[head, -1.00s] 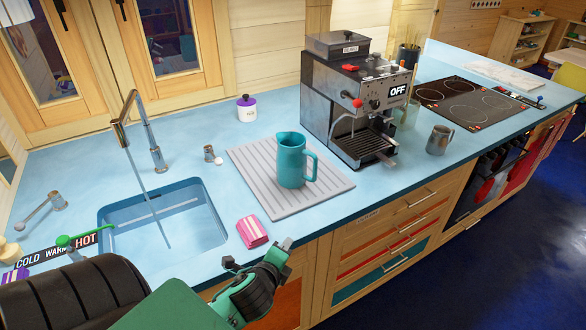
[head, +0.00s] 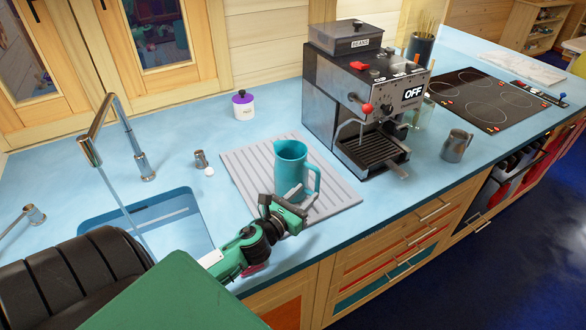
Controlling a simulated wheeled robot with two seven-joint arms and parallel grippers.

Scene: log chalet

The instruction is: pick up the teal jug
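The teal jug (head: 290,168) stands upright on a grey ribbed drying mat (head: 335,187) on the blue counter. Its handle points right. My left gripper (head: 287,203) is just in front of the jug's lower part, close to the handle side. It overlaps the jug's base in this view, so I cannot tell whether it touches. Its fingers are small and partly hidden, and their opening is unclear. My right gripper is not in view.
A coffee machine (head: 335,90) stands right of the mat. A metal pitcher (head: 456,146) and a hob (head: 478,100) are further right. The sink (head: 180,208) and tap (head: 135,150) are at left. A purple-lidded jar (head: 243,105) and a small metal item (head: 200,159) stand behind.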

